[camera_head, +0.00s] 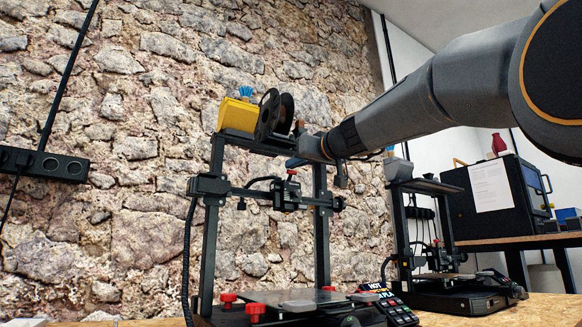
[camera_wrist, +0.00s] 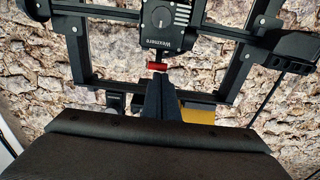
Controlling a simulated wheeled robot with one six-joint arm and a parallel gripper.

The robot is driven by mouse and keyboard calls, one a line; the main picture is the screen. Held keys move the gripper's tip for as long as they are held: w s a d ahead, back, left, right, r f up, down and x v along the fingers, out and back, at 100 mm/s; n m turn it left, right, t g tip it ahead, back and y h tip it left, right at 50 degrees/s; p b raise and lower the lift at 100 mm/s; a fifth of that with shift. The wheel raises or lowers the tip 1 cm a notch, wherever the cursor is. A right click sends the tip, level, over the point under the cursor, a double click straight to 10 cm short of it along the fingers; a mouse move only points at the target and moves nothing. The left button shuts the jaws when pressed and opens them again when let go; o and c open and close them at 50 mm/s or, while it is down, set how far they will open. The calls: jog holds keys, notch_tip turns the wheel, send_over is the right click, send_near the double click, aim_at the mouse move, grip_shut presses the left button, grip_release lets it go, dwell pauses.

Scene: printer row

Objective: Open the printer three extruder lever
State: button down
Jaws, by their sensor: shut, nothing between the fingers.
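A black open-frame printer (camera_head: 210,245) stands in the middle of the head view. Its print head (camera_head: 285,192) sits on the crossbar, with a small red lever (camera_head: 292,172) on top. In the wrist view the print head (camera_wrist: 165,22) has a round dial, and the red lever (camera_wrist: 157,66) lies just beyond my fingertips. My gripper (camera_head: 292,162) reaches in from the right at the printer's upper frame. In the wrist view my gripper (camera_wrist: 158,78) is shut and empty, its tips close to the lever; whether they touch it I cannot tell.
A spool (camera_head: 267,115) and a yellow box (camera_head: 235,113) sit on the top bar (camera_head: 255,143). Red knobs (camera_head: 256,308) show at the bed (camera_head: 300,301). A second printer (camera_head: 400,225) stands behind at right, and a black enclosed machine (camera_head: 520,185) farther right. A stone wall is behind.

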jog(key=shift+w+r+p, duration=0.15)
jog(key=shift+r+p, duration=0.3)
jog(key=shift+r, duration=0.15)
jog(key=s+d+r+p, duration=0.1)
jog(key=s+d+r, duration=0.1)
jog(key=s+d, duration=0.2)
jog(key=s, duration=0.3)
jog(key=shift+s+d, duration=0.35)
jog(key=shift+d, duration=0.05)
